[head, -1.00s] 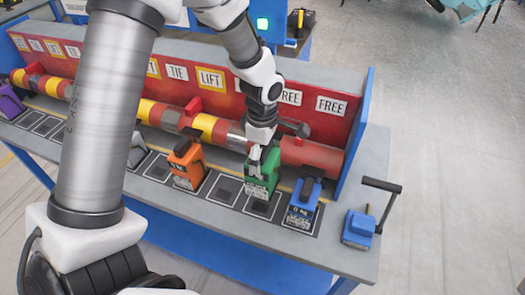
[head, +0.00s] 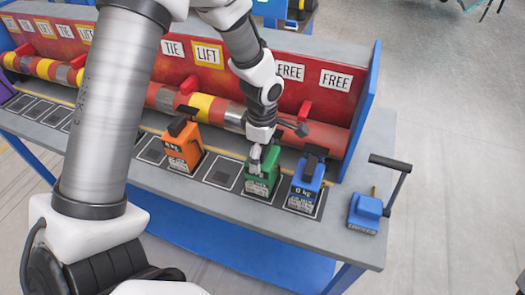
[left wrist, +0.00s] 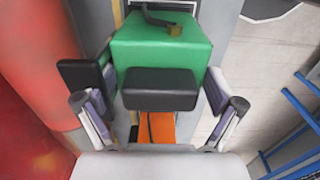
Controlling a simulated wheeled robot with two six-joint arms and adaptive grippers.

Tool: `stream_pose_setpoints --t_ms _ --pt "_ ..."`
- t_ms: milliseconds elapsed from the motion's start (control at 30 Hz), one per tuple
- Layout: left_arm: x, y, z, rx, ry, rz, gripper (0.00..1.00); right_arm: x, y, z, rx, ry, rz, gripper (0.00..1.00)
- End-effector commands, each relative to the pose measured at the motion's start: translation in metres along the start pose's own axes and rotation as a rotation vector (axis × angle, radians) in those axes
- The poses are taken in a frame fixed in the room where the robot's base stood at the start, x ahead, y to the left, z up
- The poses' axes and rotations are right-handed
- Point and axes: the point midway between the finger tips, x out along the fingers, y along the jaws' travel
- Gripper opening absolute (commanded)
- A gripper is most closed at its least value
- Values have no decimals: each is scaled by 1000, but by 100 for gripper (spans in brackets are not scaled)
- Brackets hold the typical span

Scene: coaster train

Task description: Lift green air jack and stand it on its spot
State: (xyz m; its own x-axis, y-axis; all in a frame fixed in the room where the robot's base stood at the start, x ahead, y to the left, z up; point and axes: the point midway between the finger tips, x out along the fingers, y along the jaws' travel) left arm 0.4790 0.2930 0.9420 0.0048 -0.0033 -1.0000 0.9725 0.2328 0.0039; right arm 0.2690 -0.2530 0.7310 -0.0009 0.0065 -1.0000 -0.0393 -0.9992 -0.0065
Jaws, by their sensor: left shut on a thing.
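The green air jack (head: 262,178) is upright at the row of dark marked squares on the grey bench top, between the orange jack and the blue jack. Its base appears at or very close to its square; I cannot tell if it touches. My left gripper (head: 259,155) is shut on the green jack from above. In the left wrist view, the fingers (left wrist: 152,88) flank the jack's green body (left wrist: 160,48) and its black top block (left wrist: 158,90). My right gripper is not in view.
The orange jack (head: 184,148) stands to the left, past a bare square (head: 222,173). The blue jack (head: 306,187) stands close on the right. A blue hand pump (head: 366,210) with a black lever sits near the bench's right end. A red-yellow pipe (head: 200,106) runs behind.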

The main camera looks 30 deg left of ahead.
Motion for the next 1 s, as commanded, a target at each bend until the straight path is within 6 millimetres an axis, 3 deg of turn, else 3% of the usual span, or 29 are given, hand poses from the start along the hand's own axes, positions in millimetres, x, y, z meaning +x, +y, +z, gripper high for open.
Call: stream_pose_setpoints --t_ms 900,933,1000 --pt "8 0 0 0 0 2 24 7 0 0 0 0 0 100" --pt "8 1 0 0 0 2 97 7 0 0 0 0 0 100" --pt "8 0 0 0 0 2 100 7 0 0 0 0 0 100"
